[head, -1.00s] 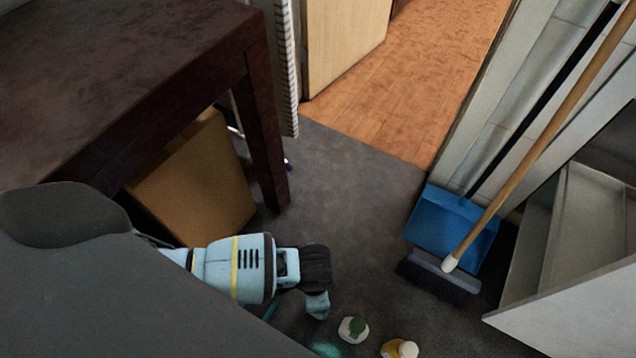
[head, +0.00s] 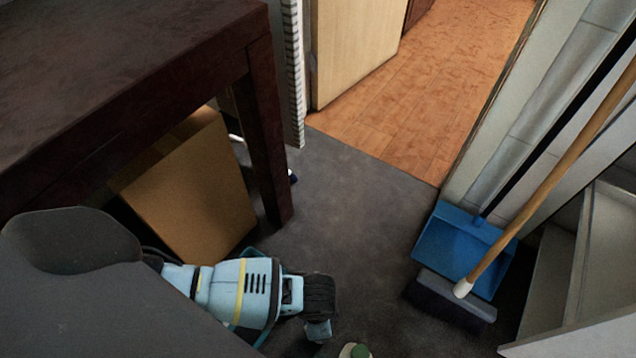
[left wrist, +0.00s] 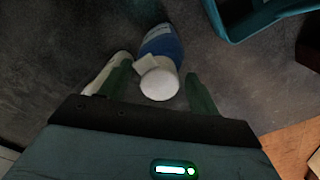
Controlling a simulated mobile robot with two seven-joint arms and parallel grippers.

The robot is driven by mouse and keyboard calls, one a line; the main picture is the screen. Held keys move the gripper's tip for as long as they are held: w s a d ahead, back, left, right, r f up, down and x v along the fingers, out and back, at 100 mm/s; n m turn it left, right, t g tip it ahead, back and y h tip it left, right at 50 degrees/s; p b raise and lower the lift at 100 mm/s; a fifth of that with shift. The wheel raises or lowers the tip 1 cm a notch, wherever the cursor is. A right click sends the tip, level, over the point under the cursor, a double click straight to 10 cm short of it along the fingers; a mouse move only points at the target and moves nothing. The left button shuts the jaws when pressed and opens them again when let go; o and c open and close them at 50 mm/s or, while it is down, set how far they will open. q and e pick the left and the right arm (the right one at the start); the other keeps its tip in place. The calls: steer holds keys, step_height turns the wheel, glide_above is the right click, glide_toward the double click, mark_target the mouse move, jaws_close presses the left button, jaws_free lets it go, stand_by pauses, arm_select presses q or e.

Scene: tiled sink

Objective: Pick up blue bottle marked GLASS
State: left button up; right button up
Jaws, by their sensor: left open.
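A blue bottle (left wrist: 163,45) with a white cap (left wrist: 159,82) shows in the left wrist view. Its cap end faces the camera, between the fingers of my left gripper (left wrist: 158,70). The gripper is open, with one green finger on each side of the cap; I cannot tell whether either touches it. No marking on the bottle is readable. In the head view my left gripper (head: 318,329) is low at the centre, and the blue bottle is not visible there. My right gripper is in neither view.
A pale bottle (left wrist: 105,76) lies beside the left finger. A teal container (left wrist: 232,24) is at the upper right. In the head view, a green-capped bottle (head: 355,351) is at the bottom edge, a blue dustpan (head: 455,240) and broom (head: 450,296) at right, and a dark table (head: 120,90) at left.

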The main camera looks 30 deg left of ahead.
arm_select(q)
steer(key=c, duration=1.3)
steer(key=shift+r, duration=0.1)
jaws_close()
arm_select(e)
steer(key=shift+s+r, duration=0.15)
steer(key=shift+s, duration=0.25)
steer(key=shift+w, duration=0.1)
